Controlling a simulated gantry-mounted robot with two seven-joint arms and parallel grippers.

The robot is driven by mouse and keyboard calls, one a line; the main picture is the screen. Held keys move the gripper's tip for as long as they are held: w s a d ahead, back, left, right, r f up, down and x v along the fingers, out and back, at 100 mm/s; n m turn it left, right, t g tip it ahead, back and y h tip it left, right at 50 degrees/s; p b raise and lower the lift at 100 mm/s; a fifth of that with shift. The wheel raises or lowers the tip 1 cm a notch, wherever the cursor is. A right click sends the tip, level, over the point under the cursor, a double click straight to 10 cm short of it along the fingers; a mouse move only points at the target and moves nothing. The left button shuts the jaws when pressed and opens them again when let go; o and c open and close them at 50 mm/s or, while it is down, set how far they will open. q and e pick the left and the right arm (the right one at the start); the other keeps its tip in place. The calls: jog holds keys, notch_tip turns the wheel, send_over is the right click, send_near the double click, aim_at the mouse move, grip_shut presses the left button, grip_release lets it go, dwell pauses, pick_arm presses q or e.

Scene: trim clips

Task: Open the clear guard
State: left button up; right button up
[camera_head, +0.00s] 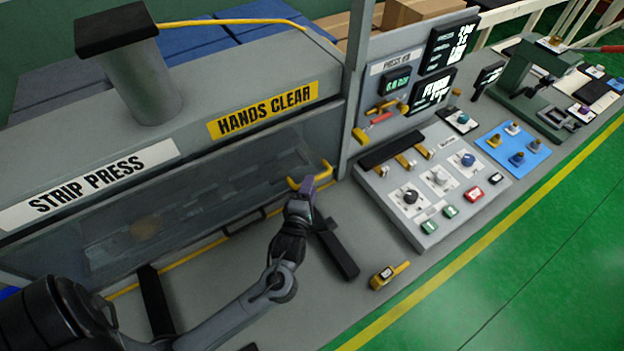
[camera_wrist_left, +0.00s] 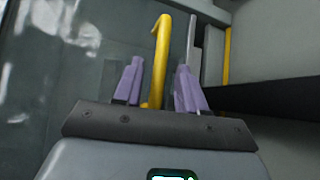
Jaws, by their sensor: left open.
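The clear guard (camera_head: 190,178) is a see-through panel across the front of the strip press. It appears lowered, with dark shapes and reflections showing through it. Its yellow handle (camera_head: 323,171) is at the guard's right end; it also shows in the left wrist view (camera_wrist_left: 160,50). My left gripper (camera_head: 309,188) is at the handle, with its purple fingers open. In the left wrist view the handle stands between the two fingers (camera_wrist_left: 157,84), with a gap visible on each side. The guard's glass also shows in the left wrist view (camera_wrist_left: 50,85). My right gripper is not seen.
The strip press (camera_head: 225,80) has a "HANDS CLEAR" label. A grey post (camera_head: 355,85) stands just right of the handle. Beyond it is a control panel (camera_head: 440,185) with knobs and buttons. A small yellow-handled item (camera_head: 388,275) lies on the bench near its front edge.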

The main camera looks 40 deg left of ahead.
pick_arm(q)
jog(key=shift+x, duration=1.75)
grip_shut()
